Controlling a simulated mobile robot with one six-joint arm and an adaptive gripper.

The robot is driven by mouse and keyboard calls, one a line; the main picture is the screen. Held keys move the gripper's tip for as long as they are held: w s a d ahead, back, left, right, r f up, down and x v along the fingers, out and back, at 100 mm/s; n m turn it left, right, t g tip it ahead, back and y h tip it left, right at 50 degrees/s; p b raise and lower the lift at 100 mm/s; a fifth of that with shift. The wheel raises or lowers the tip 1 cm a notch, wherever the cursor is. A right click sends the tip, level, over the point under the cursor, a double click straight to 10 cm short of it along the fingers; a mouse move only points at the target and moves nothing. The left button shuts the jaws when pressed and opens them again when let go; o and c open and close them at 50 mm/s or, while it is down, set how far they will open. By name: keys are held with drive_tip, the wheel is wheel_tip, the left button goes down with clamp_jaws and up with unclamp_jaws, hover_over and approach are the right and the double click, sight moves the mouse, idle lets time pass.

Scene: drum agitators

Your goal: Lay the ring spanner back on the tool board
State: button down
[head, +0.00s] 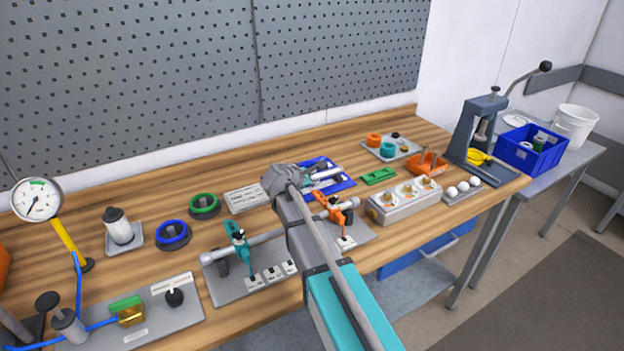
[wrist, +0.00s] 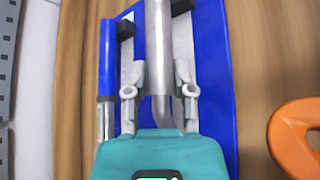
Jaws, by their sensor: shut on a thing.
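The tool board (wrist: 222,120) is blue and fills the middle of the wrist view, with pale tool outlines on it. In the head view the tool board (head: 345,186) lies at the back middle of the bench, partly hidden by my arm. My gripper (wrist: 158,84) is shut on a silver bar, which I take to be the ring spanner (wrist: 158,45). The spanner's shaft runs up out of the wrist view, over the board, so its far end is hidden there. I cannot tell whether it touches the board.
A blue-handled tool (wrist: 107,60) lies along the board's left side, near a black holder (wrist: 125,29).

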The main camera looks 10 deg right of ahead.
drive_tip(key=shift+f, duration=0.25)
drive_tip(key=shift+c, duration=1.9)
unclamp_jaws()
